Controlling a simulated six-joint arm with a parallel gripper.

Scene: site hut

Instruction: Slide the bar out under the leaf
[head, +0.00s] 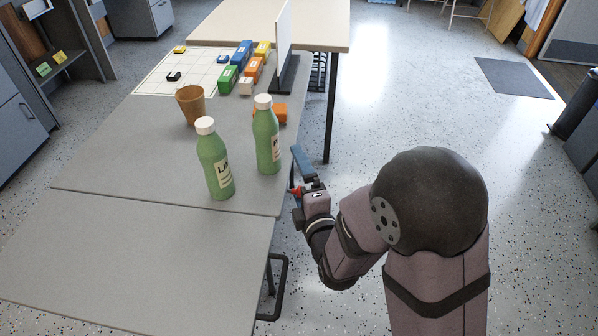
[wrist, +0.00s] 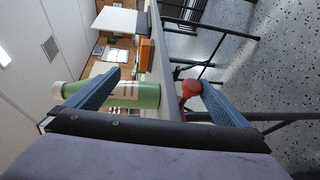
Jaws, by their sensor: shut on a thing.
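The grey leaf (head: 130,260) is the nearest panel, meeting the main tabletop (head: 100,160) along a seam; I cannot tell whether it is level. The bar's red knob (head: 296,190) shows at the table's right edge. In the wrist view the red knob (wrist: 190,88) is just below the tabletop edge (wrist: 168,75), against the lower finger. My gripper (head: 302,172) is at that edge, its blue fingers (wrist: 160,80) on either side of the edge and knob. The rest of the bar is hidden under the table.
Two green bottles (head: 215,165) (head: 266,140) stand near the gripper. A brown cup (head: 190,104), coloured blocks (head: 243,60), an orange block (head: 270,113) and a white upright panel (head: 284,30) stand farther back. The leaf is bare.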

